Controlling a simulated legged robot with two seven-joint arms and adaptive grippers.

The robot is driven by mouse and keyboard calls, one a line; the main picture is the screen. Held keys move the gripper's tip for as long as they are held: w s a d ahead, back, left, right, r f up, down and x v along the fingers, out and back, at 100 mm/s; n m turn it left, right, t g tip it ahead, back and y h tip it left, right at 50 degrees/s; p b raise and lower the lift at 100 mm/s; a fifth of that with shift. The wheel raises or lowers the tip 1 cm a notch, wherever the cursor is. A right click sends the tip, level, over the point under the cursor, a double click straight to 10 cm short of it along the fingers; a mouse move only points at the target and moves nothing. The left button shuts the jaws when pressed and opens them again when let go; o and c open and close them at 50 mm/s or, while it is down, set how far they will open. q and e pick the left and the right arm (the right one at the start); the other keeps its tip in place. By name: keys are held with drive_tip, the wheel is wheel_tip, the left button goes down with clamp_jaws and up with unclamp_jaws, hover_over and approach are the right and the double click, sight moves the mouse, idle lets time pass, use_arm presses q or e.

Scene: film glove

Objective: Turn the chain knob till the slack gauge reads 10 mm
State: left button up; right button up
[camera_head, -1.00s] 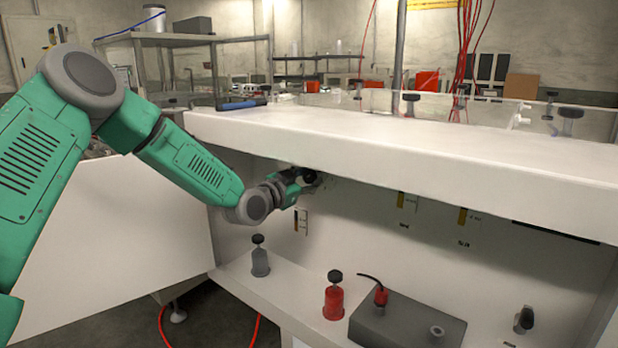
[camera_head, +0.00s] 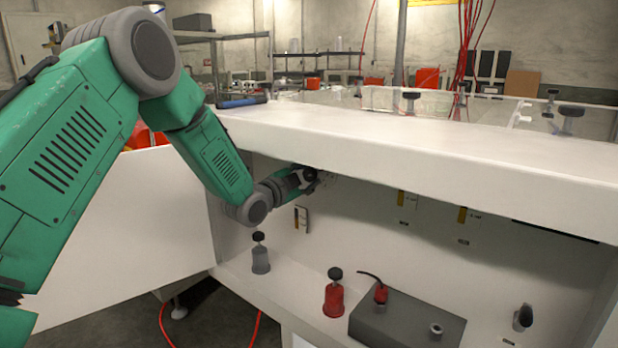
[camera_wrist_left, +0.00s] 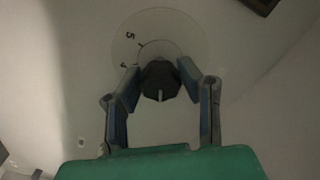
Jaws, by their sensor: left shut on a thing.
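My left gripper (camera_head: 309,181) reaches under the white top of the cabinet to its back panel. In the left wrist view, the gripper (camera_wrist_left: 160,82) has its two blue-padded fingers on either side of a dark knob (camera_wrist_left: 160,80) with a pale pointer line, and is shut on it. Behind the knob is a round pale dial (camera_wrist_left: 160,22) with a few marks; the fingers hide part of it. My right gripper is out of view.
Below, the shelf holds a grey bottle (camera_head: 260,256), a red bottle (camera_head: 333,296) and a grey box (camera_head: 405,326) with a red fitting. More gauge plates (camera_head: 461,215) are on the panel to the right. The white top's front edge (camera_head: 430,165) overhangs the gripper.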

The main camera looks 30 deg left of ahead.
use_arm(q)
drive_tip(key=shift+f, duration=0.15)
drive_tip(key=o, duration=1.2)
drive_tip(key=shift+c, duration=0.2)
drive_tip(key=s, duration=1.2)
drive_tip(key=shift+a, duration=0.45)
